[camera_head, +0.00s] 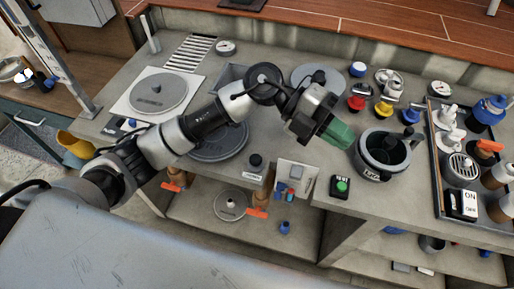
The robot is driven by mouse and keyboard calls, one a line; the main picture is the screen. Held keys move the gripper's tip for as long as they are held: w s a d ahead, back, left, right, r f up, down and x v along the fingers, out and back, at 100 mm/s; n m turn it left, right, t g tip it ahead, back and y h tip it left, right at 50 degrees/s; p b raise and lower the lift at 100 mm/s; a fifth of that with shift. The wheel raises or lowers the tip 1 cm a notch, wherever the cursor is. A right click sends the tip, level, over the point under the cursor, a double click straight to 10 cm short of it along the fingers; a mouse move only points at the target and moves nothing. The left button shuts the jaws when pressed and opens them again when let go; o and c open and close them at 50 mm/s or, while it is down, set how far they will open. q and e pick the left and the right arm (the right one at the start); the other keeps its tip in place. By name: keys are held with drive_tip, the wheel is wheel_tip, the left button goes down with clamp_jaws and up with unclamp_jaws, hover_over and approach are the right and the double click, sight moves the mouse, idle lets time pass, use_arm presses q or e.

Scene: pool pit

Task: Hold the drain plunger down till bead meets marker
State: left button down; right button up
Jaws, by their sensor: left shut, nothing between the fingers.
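My left arm reaches in from the left across the counter. Its gripper (338,134) has green fingertips, shut and empty, just left of a dark grey pot (366,165) with a dark upright part inside. The fingertips appear above the counter and apart from the pot. A small black knob (256,160) stands at the counter's front edge above a pale label; it may be the drain plunger, but I cannot tell for sure. A small black box with a green button (341,187) sits in front of the pot. I cannot make out the bead or marker. My right gripper is out of view.
A tray (437,178) with bottles, white fittings and an ON switch box stands at the right. Red, yellow and blue knobs (356,103) stand behind the pot. A round grey lid (158,92) lies on a white plate at the left. Orange-handled valves sit below the counter.

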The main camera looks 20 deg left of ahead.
use_arm(q)
drive_tip(key=w+a+f+y, duration=0.3)
drive_tip(key=a+f+y, duration=0.1)
drive_tip(key=a+y, duration=0.35)
drive_tip(key=n+t+y, duration=0.1)
drive_tip(key=t+y, duration=0.1)
drive_tip(key=y, duration=0.5)
hover_over(256, 159)
drive_tip(key=w, duration=0.4)
drive_tip(key=shift+s+r, duration=0.15)
drive_tip(key=shift+r, duration=0.3)
drive_tip(key=p+x, duration=0.1)
drive_tip(key=x, duration=0.3)
drive_tip(key=p+x, duration=0.1)
drive_tip(key=x, duration=0.3)
drive_tip(key=p+x, duration=0.1)
drive_tip(key=x, duration=0.3)
drive_tip(key=shift+w+f+p, duration=0.25)
drive_tip(key=shift+f+p, duration=0.05)
drive_tip(key=shift+p, duration=0.1)
drive_tip(key=shift+f, duration=0.75)
drive_tip(key=shift+f, duration=0.1)
